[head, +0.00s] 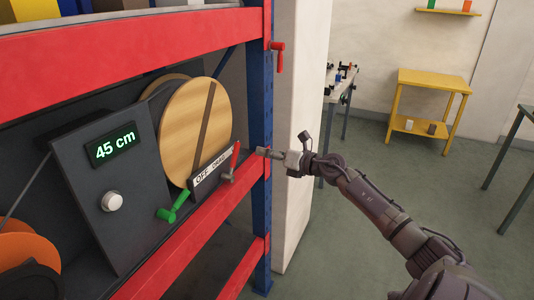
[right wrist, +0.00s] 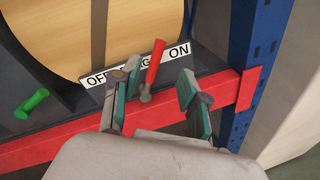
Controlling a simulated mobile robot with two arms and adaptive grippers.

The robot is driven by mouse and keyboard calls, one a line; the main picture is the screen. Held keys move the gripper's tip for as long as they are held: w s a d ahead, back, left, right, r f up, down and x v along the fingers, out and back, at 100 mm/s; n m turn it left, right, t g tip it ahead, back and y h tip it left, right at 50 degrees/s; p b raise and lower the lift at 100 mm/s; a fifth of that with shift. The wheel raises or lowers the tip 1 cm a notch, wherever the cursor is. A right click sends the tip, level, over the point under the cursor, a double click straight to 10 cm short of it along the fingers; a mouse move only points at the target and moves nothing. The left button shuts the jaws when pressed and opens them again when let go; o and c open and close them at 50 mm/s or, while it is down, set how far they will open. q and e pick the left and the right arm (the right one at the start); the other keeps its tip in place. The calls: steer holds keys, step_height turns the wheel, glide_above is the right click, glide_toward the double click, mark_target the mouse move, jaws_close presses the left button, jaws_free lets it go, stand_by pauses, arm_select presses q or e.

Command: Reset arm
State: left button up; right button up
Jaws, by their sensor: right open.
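My right gripper (head: 270,153) reaches in from the right in the head view, in front of the shelf's blue post. In the right wrist view its two fingers (right wrist: 158,100) are spread apart with nothing held between them. A red-handled lever (right wrist: 153,66) stands beyond the fingers, in front of an OFF/ON label strip; I see no clear contact. The label strip (head: 212,165) also shows in the head view, below a large wooden-coloured roll (head: 180,130). A green lever (head: 174,206) is left of it and shows in the right wrist view (right wrist: 31,104). My left gripper is out of view.
The red shelf beam (head: 205,235) and blue post (head: 260,100) are close to my right gripper. A dark panel (head: 95,160) reads 45 cm. Another red handle (head: 277,56) hangs by the post. Open floor (head: 350,245) lies to the right, before a yellow table (head: 433,80).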

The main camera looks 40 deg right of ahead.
steer(key=s+f+m+g+h+b, duration=0.15)
steer(key=f+m, duration=0.45)
steer(key=f, duration=0.7)
steer(key=s+f+m+h+p, duration=0.1)
steer(key=s+f+m+h, duration=0.15)
steer(key=f+m, duration=0.7)
steer(key=s+a+f+m+g+h, duration=0.15)
steer(key=s+f, duration=0.25)
steer(key=f, duration=0.4)
steer(key=s+a+f+m+g+b, duration=0.1)
steer(key=s+a+f+m, duration=0.1)
steer(key=s+f, duration=0.45)
steer(key=s+a+f+m+g, duration=0.1)
steer(key=s+f+g, duration=0.15)
steer(key=f, duration=0.75)
steer(key=s+a+f+m+g, duration=0.25)
steer(key=s+a+f, duration=0.25)
steer(key=s+f, duration=0.35)
steer(key=s+a+f+m+g, duration=0.2)
steer(key=s+a+f+m, duration=0.1)
steer(key=s+a+f, duration=0.5)
steer(key=s+a+f+m+g+y, duration=0.1)
steer(key=s+a+f+m+g, duration=0.1)
steer(key=s+a, duration=0.3)
steer(key=s+a+f+m+g+b, duration=0.1)
steer(key=s+a, duration=0.4)
steer(key=s, duration=0.8)
steer(key=shift+s+f+m+g+y, duration=0.25)
steer(key=shift+f+m+g+y, duration=0.1)
steer(key=shift+f+m+g, duration=0.45)
